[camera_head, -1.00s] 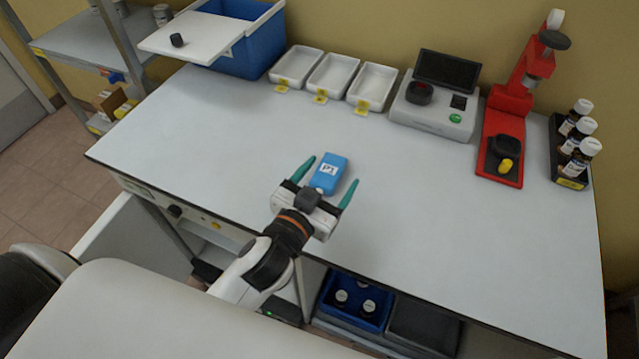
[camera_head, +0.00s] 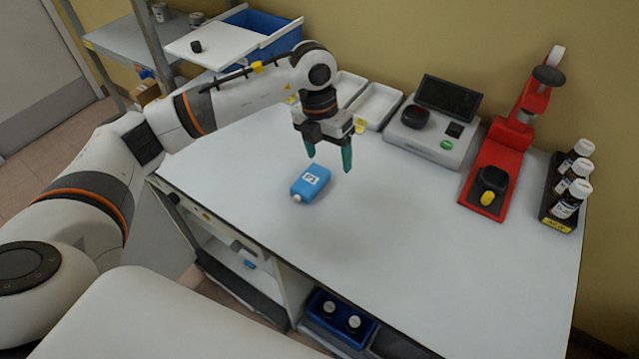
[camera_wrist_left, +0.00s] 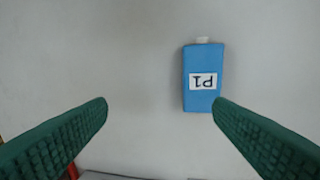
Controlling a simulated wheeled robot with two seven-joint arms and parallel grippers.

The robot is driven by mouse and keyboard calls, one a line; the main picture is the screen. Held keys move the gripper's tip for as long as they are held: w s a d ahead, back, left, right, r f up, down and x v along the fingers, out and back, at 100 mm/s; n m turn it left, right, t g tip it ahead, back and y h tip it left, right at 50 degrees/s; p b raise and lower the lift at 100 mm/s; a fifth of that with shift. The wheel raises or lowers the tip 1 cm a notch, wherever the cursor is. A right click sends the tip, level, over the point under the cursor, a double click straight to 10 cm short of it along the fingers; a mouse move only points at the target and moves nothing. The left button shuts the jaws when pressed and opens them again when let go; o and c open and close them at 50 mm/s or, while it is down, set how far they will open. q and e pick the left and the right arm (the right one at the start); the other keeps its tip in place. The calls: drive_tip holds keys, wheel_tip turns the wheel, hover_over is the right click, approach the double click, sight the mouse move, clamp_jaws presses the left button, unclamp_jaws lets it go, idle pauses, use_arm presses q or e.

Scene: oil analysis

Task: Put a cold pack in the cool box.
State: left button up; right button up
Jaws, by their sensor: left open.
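A blue cold pack (camera_head: 311,184) with a white label and white cap lies flat on the white bench top. In the left wrist view the cold pack (camera_wrist_left: 203,80) lies beyond the fingertips, right of the middle, near the right finger. My left gripper (camera_head: 329,165) is open and empty, with its green fingers pointing down above the bench, just behind and right of the pack in the head view. The blue cool box (camera_head: 262,38) stands at the back left, with a white lid (camera_head: 222,47) partly across its top. My right gripper is out of view.
White trays (camera_head: 377,105) stand along the back, partly hidden by my left arm. A grey instrument (camera_head: 432,138), a red press (camera_head: 508,140) and a black rack of brown bottles (camera_head: 563,205) stand to the right. A black knob sits on the lid. The bench's front right is clear.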

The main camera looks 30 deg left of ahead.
use_arm(q)
drive_tip(key=r+y, duration=0.2)
hover_over(312, 178)
drive_tip(key=shift+n, duration=0.3)
drive_tip(key=f+p, duration=0.1)
drive_tip(key=f, duration=0.2)
drive_tip(key=f+p, duration=0.1)
drive_tip(key=f, duration=0.2)
drive_tip(key=shift+w+a+f, duration=0.1)
drive_tip(key=shift+a+f, duration=0.05)
drive_tip(key=shift+a, duration=0.05)
wheel_tip(312, 178, down, 5)
drive_tip(key=shift+d+r+p, duration=0.1)
drive_tip(key=shift+p, duration=1)
drive_tip(key=shift+f, duration=0.55)
drive_tip(key=c, duration=1.2)
drive_tip(key=shift+r, duration=0.15)
wheel_tip(312, 178, up, 10)
drive_tip(key=b, duration=0.3)
drive_tip(key=s+d+m, duration=0.2)
drive_tip(key=s+m, duration=0.3)
drive_tip(key=m, duration=0.6)
drive_tip(key=s+d+r+m, duration=0.1)
drive_tip(key=s+m, duration=0.4)
drive_tip(key=m, duration=0.7)
drive_tip(key=s+d+r+m, duration=0.1)
drive_tip(key=s+d+m, duration=0.2)
drive_tip(key=m, duration=0.8)
drive_tip(key=shift+s+d, duration=0.2)
drive_tip(key=shift+s, duration=0.75)
